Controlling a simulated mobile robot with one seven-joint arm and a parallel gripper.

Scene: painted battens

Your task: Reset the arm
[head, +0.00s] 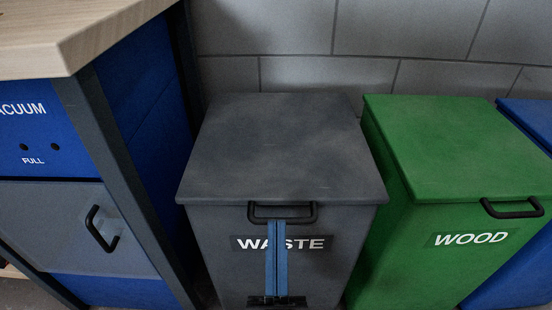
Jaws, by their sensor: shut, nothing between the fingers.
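My gripper (276,224) shows at the bottom centre of the head view, its two blue fingers side by side and shut with nothing between them. Its dark base is at the bottom edge of the picture. The fingers cover part of the WASTE label on the grey bin (224,265). The fingertips show at the bin's black handle (311,214); I cannot tell whether they touch it. The grey bin's lid (285,148) is down. The rest of my arm is out of view.
A green WOOD bin (440,150) with a shut lid stands close on the right, with a blue bin (530,118) beyond it. A blue vacuum cabinet (40,135) under a wooden top (70,30) is on the left. A grey block wall (290,30) is behind.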

